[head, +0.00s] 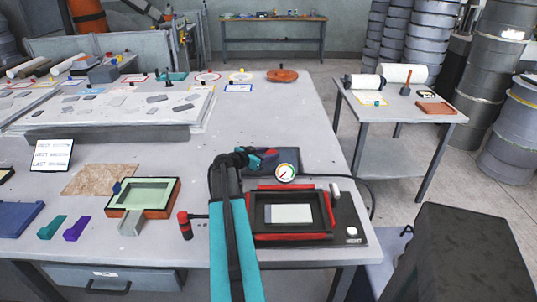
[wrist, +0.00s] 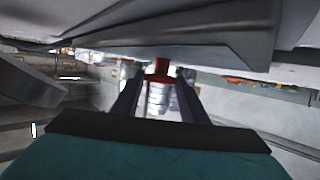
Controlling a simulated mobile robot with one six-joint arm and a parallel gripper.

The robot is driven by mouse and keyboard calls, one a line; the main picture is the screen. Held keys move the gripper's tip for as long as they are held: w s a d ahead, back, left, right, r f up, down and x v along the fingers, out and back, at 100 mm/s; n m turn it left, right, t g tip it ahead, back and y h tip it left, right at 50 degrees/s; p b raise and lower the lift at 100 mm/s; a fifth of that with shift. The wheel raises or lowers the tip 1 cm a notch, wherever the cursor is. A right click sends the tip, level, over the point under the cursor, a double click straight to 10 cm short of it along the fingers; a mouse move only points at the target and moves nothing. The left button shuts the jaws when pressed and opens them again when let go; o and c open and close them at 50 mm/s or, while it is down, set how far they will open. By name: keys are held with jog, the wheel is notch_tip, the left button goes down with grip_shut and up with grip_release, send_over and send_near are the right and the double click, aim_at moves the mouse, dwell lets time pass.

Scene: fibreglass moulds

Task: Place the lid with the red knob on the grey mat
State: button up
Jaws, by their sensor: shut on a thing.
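In the wrist view, a red knob (wrist: 161,68) sits between the two dark fingers of my gripper (wrist: 160,78), which is shut on it. A grey, wedge-like body (wrist: 205,42) lies against the knob and looks like the lid; its full outline is cut off by the frame. In the head view, my gripper (head: 262,158) is over the table behind the red-framed unit, at the end of my teal arm.
A red-framed unit (head: 262,236) with a gauge (head: 286,173) is beside my arm. A red-handled tool (head: 185,225) and a mould with a green inside (head: 148,194) are to the left. A terracotta disc (head: 282,76) lies at the back. The table's middle is fairly clear.

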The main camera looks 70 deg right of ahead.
jog(key=o, duration=1.4)
jog(key=shift+r, duration=0.1)
jog(key=shift+w+a, duration=0.15)
jog(key=shift+a, duration=0.2)
notch_tip(320, 180, up, 3)
jog(key=b, duration=0.3)
send_over(248, 173)
jog(key=shift+s+r, duration=0.2)
jog(key=shift+w, duration=0.1)
